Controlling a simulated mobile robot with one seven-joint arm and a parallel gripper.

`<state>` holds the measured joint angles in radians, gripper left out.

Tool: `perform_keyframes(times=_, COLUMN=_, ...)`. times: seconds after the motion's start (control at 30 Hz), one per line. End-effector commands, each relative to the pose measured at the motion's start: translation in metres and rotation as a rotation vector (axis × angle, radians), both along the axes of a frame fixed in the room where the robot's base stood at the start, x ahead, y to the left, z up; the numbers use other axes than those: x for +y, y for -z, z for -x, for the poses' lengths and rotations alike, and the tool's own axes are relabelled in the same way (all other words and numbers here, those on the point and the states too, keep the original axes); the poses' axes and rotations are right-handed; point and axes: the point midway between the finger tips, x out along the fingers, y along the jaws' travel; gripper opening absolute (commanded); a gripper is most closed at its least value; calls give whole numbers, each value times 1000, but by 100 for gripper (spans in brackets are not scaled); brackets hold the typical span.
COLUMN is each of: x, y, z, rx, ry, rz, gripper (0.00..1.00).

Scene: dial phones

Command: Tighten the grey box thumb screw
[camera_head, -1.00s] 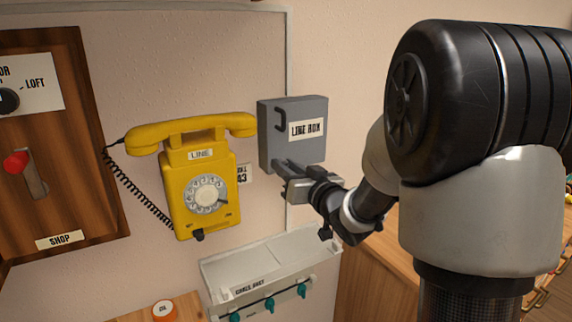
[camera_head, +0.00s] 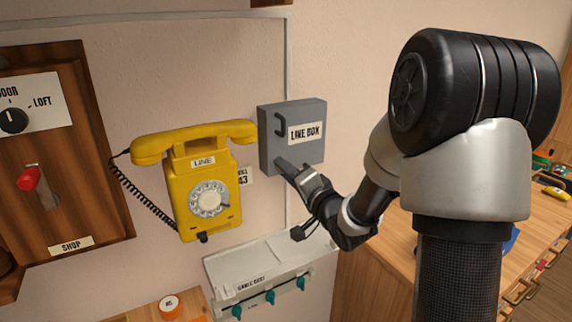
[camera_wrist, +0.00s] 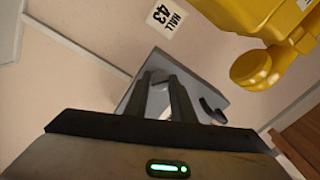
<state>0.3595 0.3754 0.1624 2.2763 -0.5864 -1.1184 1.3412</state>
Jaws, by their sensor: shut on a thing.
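The grey box (camera_head: 275,138), labelled LINE BOX, is on the wall right of the yellow phone. It also shows in the wrist view (camera_wrist: 200,68), tilted by the camera's angle. My gripper (camera_head: 284,166) is at the lower part of the box's front face. In the wrist view my gripper's two dark fingers (camera_wrist: 162,82) reach to the box face, close together. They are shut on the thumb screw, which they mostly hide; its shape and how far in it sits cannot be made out. A dark curved handle (camera_head: 279,123) is on the upper left of the front.
The yellow dial phone (camera_head: 200,185) hangs just left of the box, with a HALL 43 tag (camera_head: 243,177) between them. A wooden switch panel (camera_head: 85,150) is at left, a wooden bench (camera_head: 480,255) at right.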

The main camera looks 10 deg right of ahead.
Motion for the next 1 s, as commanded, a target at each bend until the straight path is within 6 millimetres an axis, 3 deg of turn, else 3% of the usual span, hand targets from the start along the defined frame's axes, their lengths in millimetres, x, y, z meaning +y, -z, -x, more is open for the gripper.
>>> perform_keyframes(times=0.6, x=-1, y=-2, z=0, rx=181, ry=1, rz=-549, gripper=0)
perform_keyframes(times=1.0, x=0, y=-1, z=0, rx=259, ry=-1, rz=-794, gripper=0)
